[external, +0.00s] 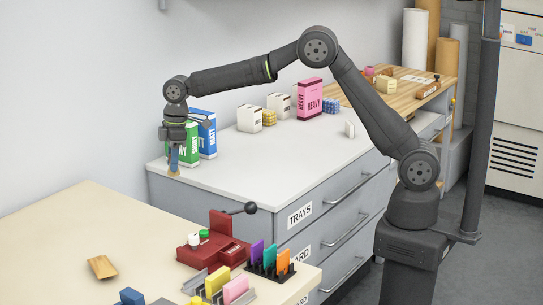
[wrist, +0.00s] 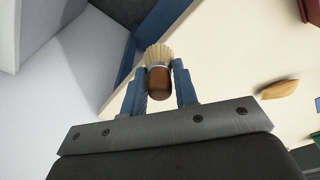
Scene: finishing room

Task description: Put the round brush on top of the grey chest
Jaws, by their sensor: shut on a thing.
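The round brush (wrist: 158,78) has a brown handle, a metal band and pale bristles. My gripper (wrist: 158,66) is shut on it, with one blue finger on each side, in the wrist view. In the external view my gripper (external: 173,160) points down at the left end of the grey chest (external: 275,165), and only a small tan bit of the brush (external: 174,171) shows below the fingers. The chest has a pale flat top and drawers labelled TRAYS. I cannot tell whether the brush touches the top.
Green (external: 188,150) and blue (external: 207,135) boxes stand close beside my gripper. A pink box (external: 310,98) and small cartons stand farther back on the chest. The middle of its top is clear. A cream table (external: 90,225) in front holds a red press (external: 212,240) and coloured pieces.

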